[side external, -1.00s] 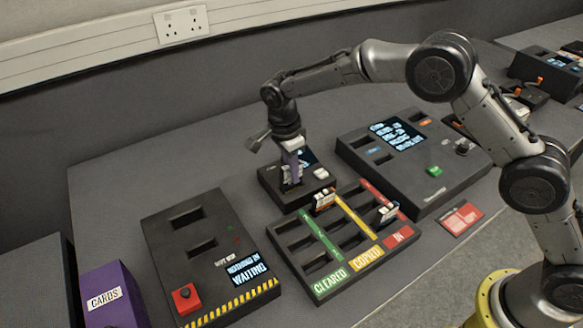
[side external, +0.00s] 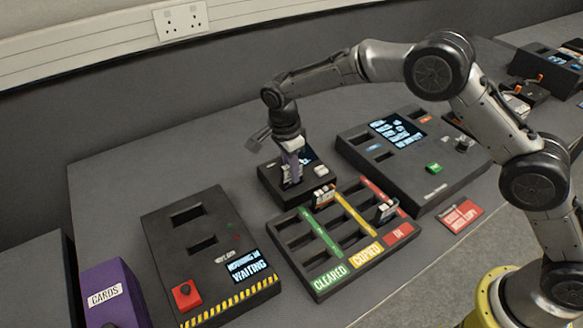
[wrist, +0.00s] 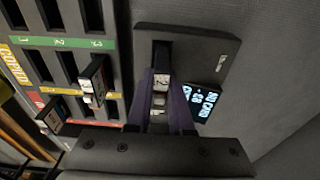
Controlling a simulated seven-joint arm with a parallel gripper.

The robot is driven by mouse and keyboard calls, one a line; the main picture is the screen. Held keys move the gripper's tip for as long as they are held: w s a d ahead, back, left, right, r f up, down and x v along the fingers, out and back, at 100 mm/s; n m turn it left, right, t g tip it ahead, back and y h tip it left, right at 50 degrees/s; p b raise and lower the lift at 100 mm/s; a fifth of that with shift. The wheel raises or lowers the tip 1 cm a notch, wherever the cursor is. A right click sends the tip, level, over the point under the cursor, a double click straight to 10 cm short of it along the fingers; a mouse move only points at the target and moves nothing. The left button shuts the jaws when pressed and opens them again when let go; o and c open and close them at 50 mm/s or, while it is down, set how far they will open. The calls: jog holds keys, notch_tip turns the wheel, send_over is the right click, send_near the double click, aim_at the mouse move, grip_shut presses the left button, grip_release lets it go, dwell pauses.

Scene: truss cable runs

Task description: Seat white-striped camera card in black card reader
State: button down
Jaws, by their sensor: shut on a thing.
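The black card reader (side external: 268,180) is a small box with a lit screen and a pale button, behind the sorting tray. My gripper (side external: 291,178) is over it, its purple fingers pointing down at the reader's slot. In the wrist view, my gripper (wrist: 161,82) is shut on a card (wrist: 162,78) with a white label, at the near end of the reader's dark slot (wrist: 161,52). The fingers hide most of the card, so I cannot tell its stripe or how deep it sits. The reader's screen (wrist: 202,100) is lit, its text seeming to start "NO CARD".
The black tray (side external: 318,285) has green, yellow and red strips, marked CLEARED, COPIED and IN. Two other cards stand in it, one near the reader (side external: 325,196) and one by the red strip (side external: 385,211). A larger console (side external: 430,165) stands at right, a WAITING box (side external: 205,255) at left.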

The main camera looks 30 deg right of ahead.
jog(key=shift+f, duration=0.35)
dwell(0.5)
jog(key=shift+c, duration=2.1)
grip_release()
jog(key=shift+r, duration=3.8)
